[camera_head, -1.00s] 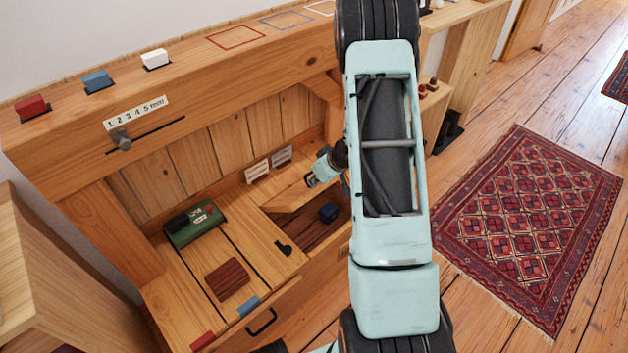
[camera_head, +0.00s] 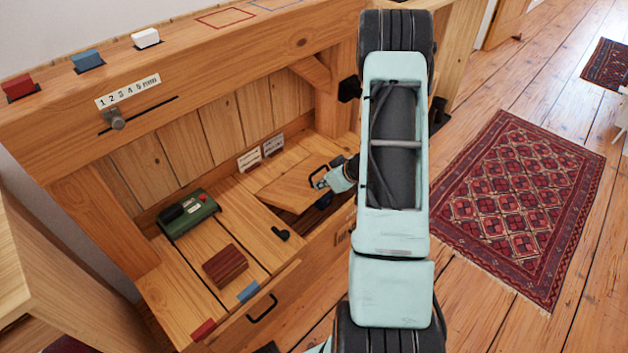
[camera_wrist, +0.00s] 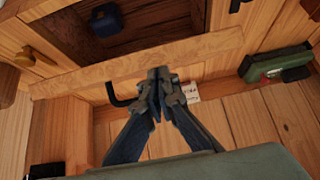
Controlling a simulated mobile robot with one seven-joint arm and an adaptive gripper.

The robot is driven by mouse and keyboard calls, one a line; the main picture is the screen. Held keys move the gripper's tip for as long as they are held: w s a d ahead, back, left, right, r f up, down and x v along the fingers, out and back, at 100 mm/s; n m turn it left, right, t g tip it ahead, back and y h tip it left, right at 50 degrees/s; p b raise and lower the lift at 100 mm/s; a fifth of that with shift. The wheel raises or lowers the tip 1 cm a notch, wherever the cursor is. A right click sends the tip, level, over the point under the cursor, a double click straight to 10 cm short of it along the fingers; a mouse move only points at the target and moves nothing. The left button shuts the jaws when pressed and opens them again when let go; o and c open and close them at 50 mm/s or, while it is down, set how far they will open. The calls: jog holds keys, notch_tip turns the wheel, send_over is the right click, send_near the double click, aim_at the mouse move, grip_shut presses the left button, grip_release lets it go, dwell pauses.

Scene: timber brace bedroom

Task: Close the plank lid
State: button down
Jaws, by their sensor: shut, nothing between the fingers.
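The plank lid (camera_head: 290,195) is a light wooden board with a dark loop handle (camera_head: 318,170). It stands partly open, tilted over a dark compartment in the bench. In the wrist view its pale board (camera_wrist: 75,80) crosses the picture beside the open compartment (camera_wrist: 150,22). My gripper (camera_head: 319,184) is shut and empty, at the lid beside the handle. In the wrist view my fingertips (camera_wrist: 158,76) overlap the board, right of the handle; whether they touch it I cannot tell. A dark blue object (camera_wrist: 105,19) lies inside the compartment. My arm hides the bench's right part.
A green box (camera_head: 188,213) and a dark red ribbed block (camera_head: 225,267) sit on the bench top left of the lid. A black catch (camera_head: 281,233) lies near the opening. An upper beam (camera_head: 215,65) overhangs the back. Open floor with a rug (camera_head: 520,210) lies right.

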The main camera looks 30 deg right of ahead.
jog(key=s+f+b, duration=0.1)
jog(key=f, duration=0.1)
jog(key=s+d+f+b, duration=0.1)
jog(key=f, duration=0.2)
jog(key=s+f, duration=0.1)
jog(key=f, duration=0.2)
jog(key=shift+s+d+f+b, duration=0.15)
jog(key=shift+s+f+b, duration=0.05)
jog(key=shift+b, duration=0.2)
jog(key=shift+s+f, duration=0.15)
jog(key=shift+f, duration=0.6)
jog(key=shift+r, duration=0.1)
